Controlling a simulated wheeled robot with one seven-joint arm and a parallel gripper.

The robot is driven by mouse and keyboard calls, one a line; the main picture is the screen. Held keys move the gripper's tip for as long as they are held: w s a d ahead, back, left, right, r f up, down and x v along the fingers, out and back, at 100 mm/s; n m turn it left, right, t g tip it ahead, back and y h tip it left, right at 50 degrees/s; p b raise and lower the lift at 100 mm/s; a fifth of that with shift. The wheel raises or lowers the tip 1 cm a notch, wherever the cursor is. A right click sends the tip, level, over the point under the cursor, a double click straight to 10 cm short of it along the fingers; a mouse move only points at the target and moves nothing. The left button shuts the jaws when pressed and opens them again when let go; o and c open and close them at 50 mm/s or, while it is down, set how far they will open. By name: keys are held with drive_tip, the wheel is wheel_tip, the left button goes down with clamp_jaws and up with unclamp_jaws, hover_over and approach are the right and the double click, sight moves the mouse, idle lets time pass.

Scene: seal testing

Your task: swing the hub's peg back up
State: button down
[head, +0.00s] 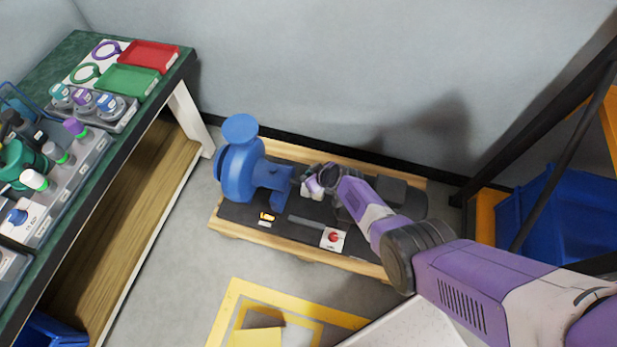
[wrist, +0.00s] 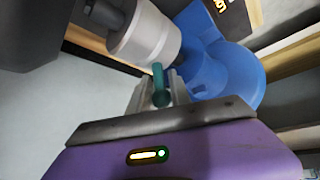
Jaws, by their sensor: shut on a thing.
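The hub (wrist: 150,38) is a pale grey cylinder on a dark shaft in the wrist view, beside the blue pump (wrist: 222,62). The hub's peg (wrist: 160,88) is a short teal rod standing out from the hub's side towards my gripper (wrist: 160,92). My gripper's two grey fingers are shut on the peg, one on each side. In the head view the pump (head: 240,172) stands on a wooden pallet, and my gripper (head: 312,186) is just right of it, largely covering the hub. The peg cannot be made out there.
The pallet (head: 235,230) carries a dark baseplate with a red button (head: 333,238) and a small lit display (head: 267,216). A green-topped bench (head: 120,120) with trays and bottles stands left. A dark rack with a blue bin (head: 570,215) is right. Yellow floor marking (head: 225,310) lies in front.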

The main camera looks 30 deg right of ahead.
drive_tip(key=shift+w+d, duration=0.15)
idle(0.3)
drive_tip(key=c, duration=1.4)
unclamp_jaws()
drive_tip(key=shift+s+r+p, duration=0.3)
drive_tip(key=shift+r+p, duration=0.3)
drive_tip(key=p+v, duration=0.4)
drive_tip(key=v, duration=0.2)
drive_tip(key=shift+s+r, duration=0.15)
drive_tip(key=shift+s, duration=0.1)
drive_tip(key=shift+d, duration=0.1)
